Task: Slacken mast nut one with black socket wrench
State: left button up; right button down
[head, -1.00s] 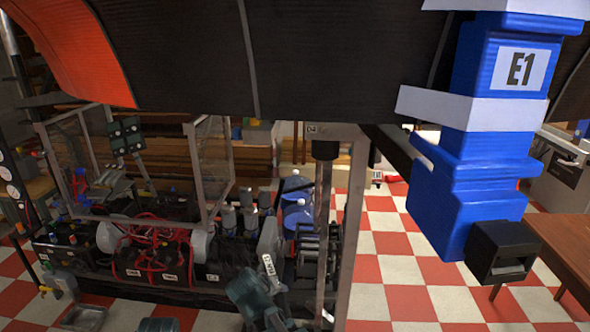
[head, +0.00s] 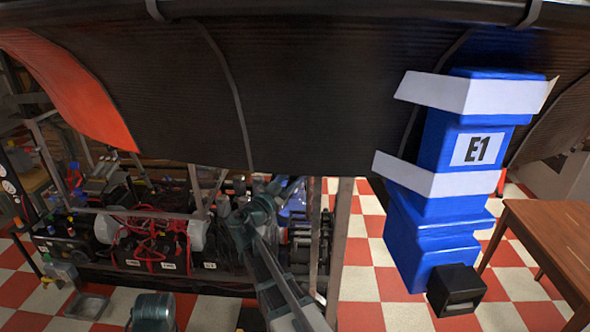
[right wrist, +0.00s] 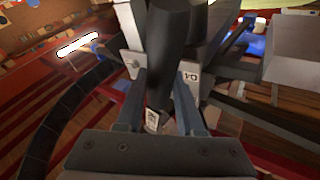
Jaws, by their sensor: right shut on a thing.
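In the right wrist view my right gripper (right wrist: 158,88) has its two fingers on either side of a thick dark cylinder (right wrist: 170,45). It is shut on this piece, which looks like the black socket wrench. A small white tag (right wrist: 152,122) shows between the fingers, and a label reading 04 (right wrist: 190,77) is just to their right. I cannot pick out mast nut one in either view.
The black duct (head: 320,110) spans the top, with a blue E1 unit (head: 455,190) hanging at right. A crowded machine frame (head: 110,210) stands at left, a grey post (head: 340,240) beside my arm, and a wooden table (head: 550,240) at right. Checkered floor is open between.

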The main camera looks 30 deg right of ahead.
jog(key=shift+w+d+r, duration=0.1)
jog(key=shift+w+r, duration=0.05)
jog(key=shift+w, duration=0.05)
pick_arm(q)
jog(key=shift+w+d, duration=0.4)
jog(key=shift+d, duration=0.1)
pick_arm(e)
jog(key=w+d, duration=0.1)
jog(key=w, duration=0.1)
jog(key=w+d, duration=0.1)
jog(key=shift+w+d, duration=0.2)
jog(key=shift+w, duration=0.2)
pick_arm(q)
jog(key=shift+s, duration=0.1)
pick_arm(e)
jog(key=shift+w, duration=0.1)
jog(key=shift+w+d, duration=0.1)
jog(key=shift+w, duration=0.05)
